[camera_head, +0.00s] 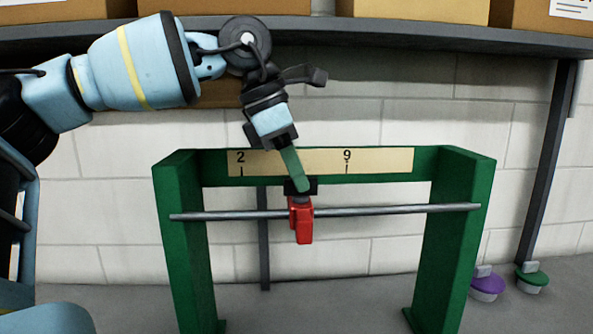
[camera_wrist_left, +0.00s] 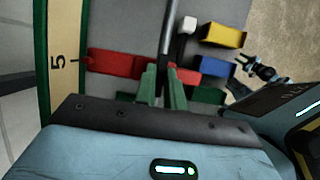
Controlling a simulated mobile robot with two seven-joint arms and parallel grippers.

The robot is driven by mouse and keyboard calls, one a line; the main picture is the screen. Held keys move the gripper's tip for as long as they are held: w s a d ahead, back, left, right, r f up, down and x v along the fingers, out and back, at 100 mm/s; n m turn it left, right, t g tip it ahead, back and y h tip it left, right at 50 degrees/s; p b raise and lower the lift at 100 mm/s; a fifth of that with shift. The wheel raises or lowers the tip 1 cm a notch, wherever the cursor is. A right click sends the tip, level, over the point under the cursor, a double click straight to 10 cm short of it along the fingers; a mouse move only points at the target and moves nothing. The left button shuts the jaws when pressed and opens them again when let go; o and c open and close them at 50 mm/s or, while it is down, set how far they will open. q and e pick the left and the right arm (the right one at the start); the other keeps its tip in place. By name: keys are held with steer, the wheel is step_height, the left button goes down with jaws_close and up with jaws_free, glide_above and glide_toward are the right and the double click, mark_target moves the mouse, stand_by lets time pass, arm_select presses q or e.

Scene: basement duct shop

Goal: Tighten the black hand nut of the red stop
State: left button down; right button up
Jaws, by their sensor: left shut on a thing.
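The red stop (camera_head: 302,222) sits on a horizontal steel rod (camera_head: 390,210), between the 2 and 9 marks of the scale above. Its black hand nut (camera_head: 309,185) is on top of the stop. My left gripper (camera_head: 300,188) comes down from above, tilted, and its green fingers are shut on the nut, partly covering it. In the left wrist view the green fingers (camera_wrist_left: 162,90) are close together beside the rod (camera_wrist_left: 167,45). The nut cannot be made out there. My right gripper is out of view.
A green frame (camera_head: 452,240) holds the rod ends and carries the scale plate (camera_head: 385,160). A shelf (camera_head: 430,34) with cardboard boxes runs above the arm. Purple (camera_head: 487,284) and green (camera_head: 533,279) round items are on the floor at right. Coloured bins show in the left wrist view, one yellow (camera_wrist_left: 221,34).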

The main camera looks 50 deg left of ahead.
arm_select(q)
steer(key=c, duration=1.5)
jaws_free()
steer(key=shift+v, duration=3.9)
